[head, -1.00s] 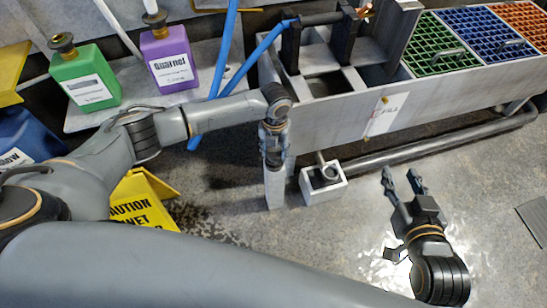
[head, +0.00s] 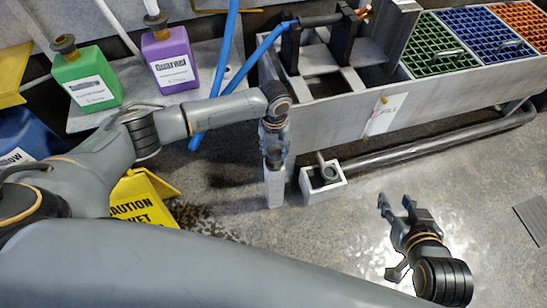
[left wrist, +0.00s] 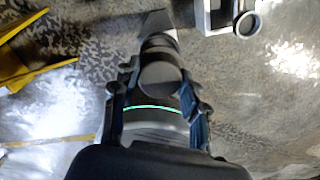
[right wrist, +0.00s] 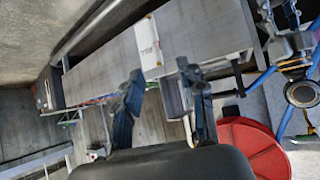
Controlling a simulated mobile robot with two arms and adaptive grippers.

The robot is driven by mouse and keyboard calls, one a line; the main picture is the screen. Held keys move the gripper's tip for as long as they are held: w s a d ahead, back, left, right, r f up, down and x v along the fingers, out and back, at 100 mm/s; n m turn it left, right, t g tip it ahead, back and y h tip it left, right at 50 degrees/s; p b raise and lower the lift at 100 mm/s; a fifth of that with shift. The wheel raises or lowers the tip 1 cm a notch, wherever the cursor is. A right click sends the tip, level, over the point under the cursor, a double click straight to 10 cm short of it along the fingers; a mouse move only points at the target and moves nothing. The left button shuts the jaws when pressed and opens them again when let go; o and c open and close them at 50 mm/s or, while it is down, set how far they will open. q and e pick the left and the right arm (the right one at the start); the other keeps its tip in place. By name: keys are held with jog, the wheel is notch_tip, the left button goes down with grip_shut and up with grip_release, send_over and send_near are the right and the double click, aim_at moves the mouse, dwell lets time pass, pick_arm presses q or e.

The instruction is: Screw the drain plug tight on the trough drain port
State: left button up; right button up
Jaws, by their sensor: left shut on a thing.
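My right gripper (head: 396,205) is open and empty above the floor, right of the leg.
A white box with a ring-shaped opening (head: 325,182) stands on the floor beside the leg; a pipe (head: 440,146) runs right from there.

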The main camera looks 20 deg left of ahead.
jog(key=s+d+f+g+p, duration=0.1)
jog(key=s+d+f+g, duration=0.1)
jog(key=s, duration=0.3)
jog(key=shift+s+f+g+h, duration=0.25)
jog(key=shift+f+g+h, duration=0.15)
jog(key=shift+f+g, duration=0.3)
